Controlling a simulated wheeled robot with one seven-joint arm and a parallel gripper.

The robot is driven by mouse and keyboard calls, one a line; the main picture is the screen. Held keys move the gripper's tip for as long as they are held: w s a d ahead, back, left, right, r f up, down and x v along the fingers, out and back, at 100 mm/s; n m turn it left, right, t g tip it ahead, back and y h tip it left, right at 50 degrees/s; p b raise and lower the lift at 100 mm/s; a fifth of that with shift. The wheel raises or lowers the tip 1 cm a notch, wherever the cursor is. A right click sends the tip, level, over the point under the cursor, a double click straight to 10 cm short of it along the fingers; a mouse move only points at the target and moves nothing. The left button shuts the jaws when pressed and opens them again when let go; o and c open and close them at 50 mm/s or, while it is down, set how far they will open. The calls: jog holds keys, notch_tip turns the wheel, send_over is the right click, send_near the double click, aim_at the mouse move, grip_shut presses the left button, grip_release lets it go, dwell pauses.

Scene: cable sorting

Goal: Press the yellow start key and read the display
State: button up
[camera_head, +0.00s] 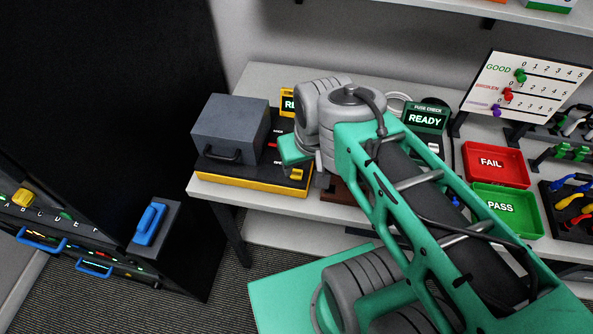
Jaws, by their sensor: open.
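A tester with a yellow base (250,182) and a grey lidded box (230,128) stands on the left end of the bench. Its dark panel carries a red mark (273,145) and a small yellow patch (295,174), perhaps the yellow start key; the lettering is too small to read. Behind the panel, a yellow-framed display (288,103) shows "RE"; my arm hides the rest. A second display, under "FUSE CHECK" (424,119), reads "READY". My green and grey arm reaches over the bench from the lower right, its wrist beside the tester. I cannot make out my gripper's fingers.
A red FAIL tray (494,164) and green PASS tray (507,208) stand right of my arm. A GOOD/BROKEN counter board (526,88) stands behind them. Cable racks fill the right edge. A dark cabinet (105,110) with blue handles stands left, across a floor gap.

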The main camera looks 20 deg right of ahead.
grip_shut()
dwell(0.3)
dwell(1.2)
